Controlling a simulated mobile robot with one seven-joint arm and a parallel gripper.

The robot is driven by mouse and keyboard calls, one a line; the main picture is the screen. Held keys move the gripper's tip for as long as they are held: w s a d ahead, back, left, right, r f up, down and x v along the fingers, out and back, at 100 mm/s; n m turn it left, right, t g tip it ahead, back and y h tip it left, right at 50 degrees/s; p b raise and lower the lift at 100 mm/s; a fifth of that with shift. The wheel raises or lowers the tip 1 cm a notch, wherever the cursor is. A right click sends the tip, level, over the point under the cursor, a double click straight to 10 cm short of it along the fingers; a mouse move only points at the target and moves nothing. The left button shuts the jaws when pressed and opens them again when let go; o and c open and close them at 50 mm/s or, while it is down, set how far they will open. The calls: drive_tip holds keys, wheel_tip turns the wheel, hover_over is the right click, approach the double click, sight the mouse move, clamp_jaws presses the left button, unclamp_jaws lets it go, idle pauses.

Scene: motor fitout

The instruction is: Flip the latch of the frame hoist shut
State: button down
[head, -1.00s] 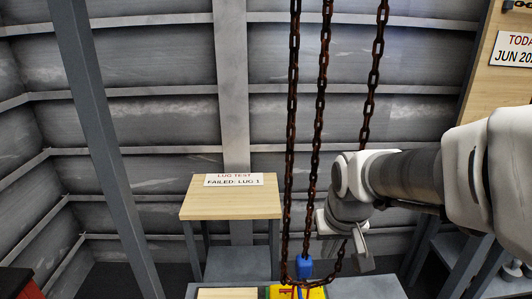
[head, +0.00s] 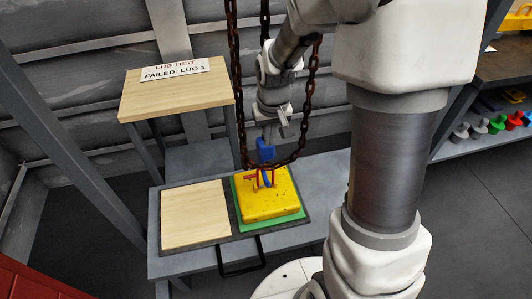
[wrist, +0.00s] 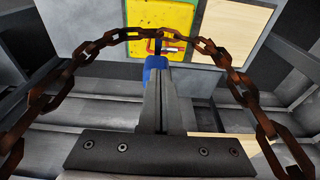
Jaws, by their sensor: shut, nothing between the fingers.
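The hoist's blue hook (head: 265,152) hangs at the bottom of the rusty chain, over a yellow block (head: 268,203). Its lower tip reaches thin red parts (head: 253,180) on top of the block; which of these is the latch is too small to tell. In the wrist view, the blue hook (wrist: 155,63) shows just beyond my fingertips, with a red part (wrist: 172,49) past it. My gripper (head: 268,136) is shut and empty, pointing down just above the hook; contact cannot be told. My fingers (wrist: 158,85) hide part of the hook.
The chain (head: 308,100) loops around my gripper on both sides. The yellow block sits on a green pad (head: 243,222) beside a bare wooden panel (head: 194,215) on a grey bench. A shelf with coloured parts (head: 497,124) stands at right.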

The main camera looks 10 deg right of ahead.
sight(267, 164)
drive_tip(key=f+b, duration=0.1)
drive_tip(key=f, duration=0.2)
drive_tip(key=w+f+b, duration=0.1)
drive_tip(key=f, duration=0.2)
drive_tip(key=f+b, duration=0.1)
drive_tip(key=f, duration=0.2)
drive_tip(key=shift+w+f, duration=0.4)
